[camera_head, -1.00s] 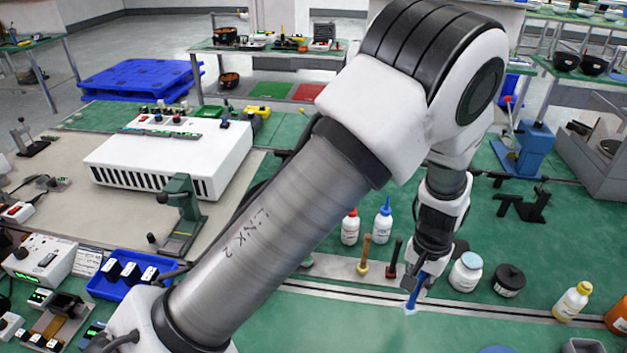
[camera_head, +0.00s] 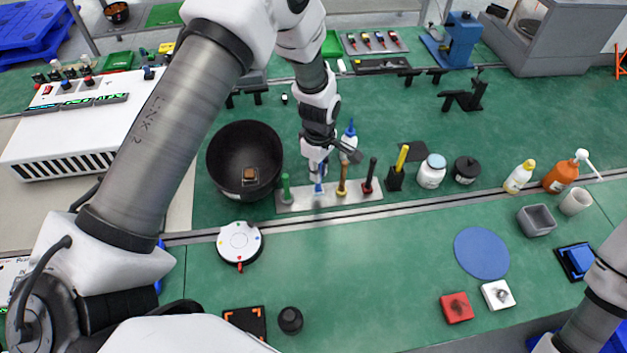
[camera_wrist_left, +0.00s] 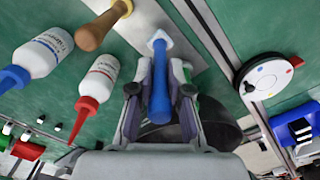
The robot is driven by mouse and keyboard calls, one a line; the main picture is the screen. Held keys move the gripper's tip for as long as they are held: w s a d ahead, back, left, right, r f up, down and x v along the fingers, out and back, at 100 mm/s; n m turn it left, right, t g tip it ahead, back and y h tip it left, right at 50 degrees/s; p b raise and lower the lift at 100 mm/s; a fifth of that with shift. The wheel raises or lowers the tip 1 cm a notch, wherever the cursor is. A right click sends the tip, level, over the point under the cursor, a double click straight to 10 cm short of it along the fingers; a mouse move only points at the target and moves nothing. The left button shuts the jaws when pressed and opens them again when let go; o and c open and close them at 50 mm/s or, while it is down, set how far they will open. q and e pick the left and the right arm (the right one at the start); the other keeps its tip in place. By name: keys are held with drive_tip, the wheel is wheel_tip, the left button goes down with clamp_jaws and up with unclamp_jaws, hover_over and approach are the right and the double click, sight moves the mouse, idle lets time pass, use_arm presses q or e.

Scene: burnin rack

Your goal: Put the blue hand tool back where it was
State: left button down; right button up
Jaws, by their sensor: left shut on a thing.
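My left gripper (camera_head: 318,166) points down over the pale metal rack strip (camera_head: 331,201) and is shut on the blue hand tool (camera_head: 319,187). In the left wrist view the tool's blue handle (camera_wrist_left: 160,85) lies between the fingers, with its pale end over the strip. A dark-handled tool with a red base (camera_head: 369,176) stands farther right. I cannot tell whether the blue tool's end touches the strip. My right gripper is out of view.
A black bowl (camera_head: 240,150) stands close left of the strip. A blue-capped bottle (camera_head: 349,141) is just behind the gripper. A black holder with a yellow handle (camera_head: 396,177) and a white jar (camera_head: 432,172) stand right.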

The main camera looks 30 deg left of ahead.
sight(315, 186)
use_arm(q)
drive_tip(key=shift+w+a+f, duration=0.1)
drive_tip(key=shift+w+a, duration=0.15)
drive_tip(key=shift+a, duration=0.5)
drive_tip(key=shift+a+f+b, duration=0.1)
drive_tip(key=shift+f+b, duration=0.2)
drive_tip(key=shift+b, duration=0.1)
drive_tip(key=f+b, duration=0.2)
drive_tip(key=shift+d+f+b, duration=0.3)
drive_tip(key=shift+f, duration=0.1)
drive_tip(key=shift+w+a, duration=0.1)
drive_tip(key=shift+a, duration=0.05)
drive_tip(key=shift+f, duration=0.1)
drive_tip(key=c, duration=1.2)
unclamp_jaws()
drive_tip(key=shift+o, duration=0.5)
